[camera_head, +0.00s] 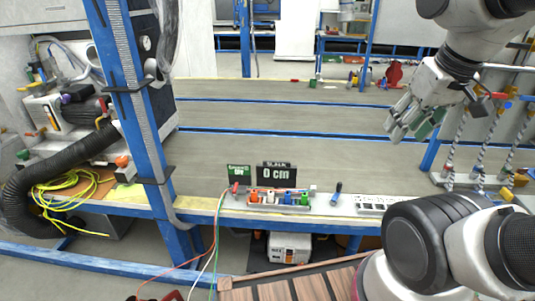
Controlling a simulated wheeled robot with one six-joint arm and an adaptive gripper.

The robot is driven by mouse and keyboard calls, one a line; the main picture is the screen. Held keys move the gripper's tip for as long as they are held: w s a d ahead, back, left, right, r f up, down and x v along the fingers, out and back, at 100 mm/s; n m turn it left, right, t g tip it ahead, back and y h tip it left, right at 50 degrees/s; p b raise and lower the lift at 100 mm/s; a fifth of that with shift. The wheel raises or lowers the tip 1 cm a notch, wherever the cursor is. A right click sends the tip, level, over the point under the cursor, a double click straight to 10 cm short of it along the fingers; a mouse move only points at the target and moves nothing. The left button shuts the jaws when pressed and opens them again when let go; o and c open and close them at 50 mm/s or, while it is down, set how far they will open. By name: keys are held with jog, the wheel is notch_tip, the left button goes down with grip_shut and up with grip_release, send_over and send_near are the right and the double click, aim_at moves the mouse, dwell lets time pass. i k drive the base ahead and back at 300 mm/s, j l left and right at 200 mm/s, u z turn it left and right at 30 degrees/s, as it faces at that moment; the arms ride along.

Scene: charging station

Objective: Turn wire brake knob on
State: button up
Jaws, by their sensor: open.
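My gripper (411,125) is at the upper right, open and empty, with its fingers pointing down and left above the grey bench surface. I cannot tell for sure which part is the wire brake knob. A small panel (278,203) with orange, white, blue and green parts sits on the front bench edge, well below and left of my gripper. A red-orange knob (122,161) shows on a small block at the left.
A blue post (143,120) rises at left. Beside it are a black corrugated hose (65,170) and yellow cable (66,194). A blue-handled tool (337,193) and a white strip (372,204) lie at the bench's front edge. The middle bench is clear.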

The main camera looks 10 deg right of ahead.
aim_at(235, 189)
jog(key=i+l+u, duration=0.15)
jog(key=u, duration=0.25)
jog(key=i+l+u, duration=0.2)
jog(key=u, duration=0.2)
jog(key=i+l+u, duration=0.15)
jog(key=l+u, duration=0.25)
jog(key=j, duration=0.1)
